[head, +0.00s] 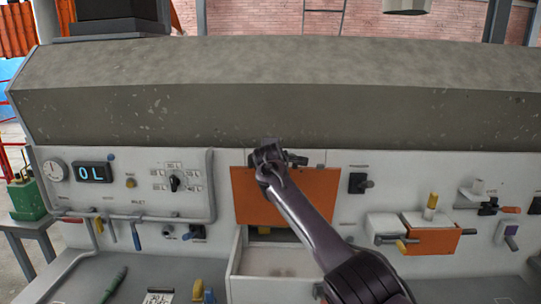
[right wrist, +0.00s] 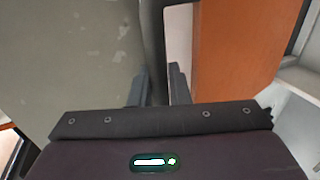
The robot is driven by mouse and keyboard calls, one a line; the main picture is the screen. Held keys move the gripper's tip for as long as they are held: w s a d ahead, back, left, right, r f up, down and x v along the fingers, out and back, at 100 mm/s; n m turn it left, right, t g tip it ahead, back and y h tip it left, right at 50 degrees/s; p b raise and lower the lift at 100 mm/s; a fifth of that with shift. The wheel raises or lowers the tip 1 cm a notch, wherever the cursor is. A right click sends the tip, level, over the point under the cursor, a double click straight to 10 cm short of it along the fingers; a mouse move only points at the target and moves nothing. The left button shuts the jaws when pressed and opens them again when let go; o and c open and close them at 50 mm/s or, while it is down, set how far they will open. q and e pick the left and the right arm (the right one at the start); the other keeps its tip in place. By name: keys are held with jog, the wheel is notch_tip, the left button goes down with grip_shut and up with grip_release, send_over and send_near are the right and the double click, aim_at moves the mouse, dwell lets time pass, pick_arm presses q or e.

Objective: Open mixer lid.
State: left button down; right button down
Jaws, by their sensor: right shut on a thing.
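The mixer lid looks to be the orange panel (head: 312,205) in the middle of the white front wall; it also fills the right part of the right wrist view (right wrist: 238,45). My right gripper (head: 268,152) is at the panel's top edge, shut on a dark bar (right wrist: 154,40) that looks like the lid's handle. The bar passes between the two fingers (right wrist: 158,85) beside the orange face. My right forearm hides part of the panel. A dark gap shows below the panel's lower edge. My left gripper is not in view.
A pale open bin (head: 265,262) stands below the panel. A grey slanted concrete slab (head: 270,90) runs above the wall. A dial knob (head: 175,183) and hanging tools are at left. A black switch (head: 358,183) and a smaller orange flap (head: 432,242) are at right.

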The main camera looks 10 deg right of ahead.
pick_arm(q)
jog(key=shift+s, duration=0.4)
pick_arm(e)
jog(key=shift+f, duration=0.2)
jog(key=c, duration=1.4)
grip_release()
jog(key=shift+c, duration=0.2)
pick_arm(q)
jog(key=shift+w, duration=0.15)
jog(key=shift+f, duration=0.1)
